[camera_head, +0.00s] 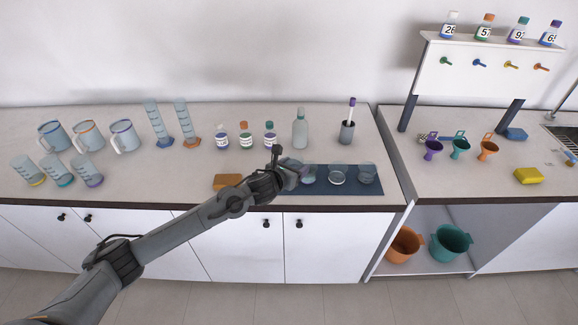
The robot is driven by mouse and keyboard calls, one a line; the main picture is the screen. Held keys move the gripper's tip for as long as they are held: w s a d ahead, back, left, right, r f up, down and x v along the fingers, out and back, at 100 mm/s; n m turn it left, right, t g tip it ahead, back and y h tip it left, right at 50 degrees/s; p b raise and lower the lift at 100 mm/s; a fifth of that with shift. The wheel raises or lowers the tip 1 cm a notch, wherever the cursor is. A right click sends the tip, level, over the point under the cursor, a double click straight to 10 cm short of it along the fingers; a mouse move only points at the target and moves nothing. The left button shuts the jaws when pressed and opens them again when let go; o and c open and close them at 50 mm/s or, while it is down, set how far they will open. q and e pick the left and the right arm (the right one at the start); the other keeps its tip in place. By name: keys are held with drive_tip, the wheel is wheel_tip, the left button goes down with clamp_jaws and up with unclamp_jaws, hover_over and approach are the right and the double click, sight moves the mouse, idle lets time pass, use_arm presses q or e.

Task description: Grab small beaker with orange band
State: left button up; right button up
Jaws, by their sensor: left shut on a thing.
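My left gripper (285,170) is at the left end of a dark blue mat (330,190), shut on a small clear beaker (293,174) that it largely hides. I cannot make out a band colour on it. Three more small clear vessels, a left one (309,174), a middle one (338,175) and a right one (367,174), stand on the mat to the right of my gripper. No orange band is clear on them at this size. My right gripper is not in view.
An orange-brown block (227,181) lies beside my left forearm. Lidded bottles (245,136), a clear bottle (300,128) and a dark cup (347,131) stand behind. Handled jugs (88,134) and cylinders (187,122) stand left. A white board (485,68) rises right.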

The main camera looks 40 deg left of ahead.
use_arm(q)
drive_tip(key=shift+s+d+r, duration=0.2)
drive_tip(key=shift+d+r, duration=0.35)
drive_tip(key=shift+d, duration=0.35)
drive_tip(key=shift+s+d+r, duration=0.2)
drive_tip(key=shift+d+r, duration=0.35)
drive_tip(key=shift+d, duration=0.3)
drive_tip(key=shift+d, duration=0.1)
